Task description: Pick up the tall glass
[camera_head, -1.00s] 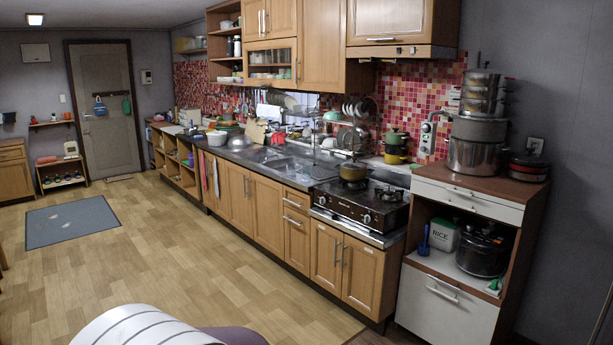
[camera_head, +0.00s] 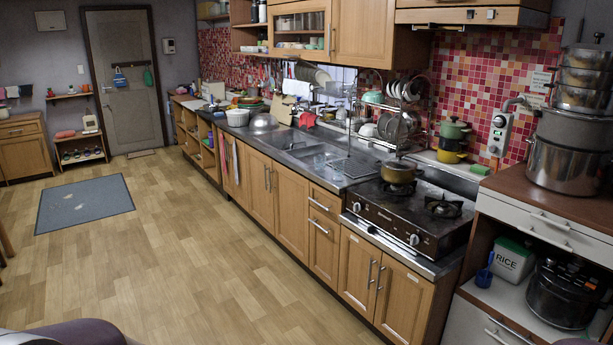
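I cannot make out a tall glass for sure. The long counter along the wall holds a metal sink (camera_head: 296,143), and a small clear shape (camera_head: 319,161) stands by it, too small to identify. A dish rack (camera_head: 400,125) with plates stands behind the counter's right part. Neither of my grippers is in view.
A gas stove (camera_head: 412,215) with a pot (camera_head: 398,172) sits at the counter's right part. A cabinet (camera_head: 545,207) with stacked steel pots (camera_head: 568,150) stands at the right. Wooden floor (camera_head: 190,245) lies open in front, with a grey mat (camera_head: 85,203) at the left.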

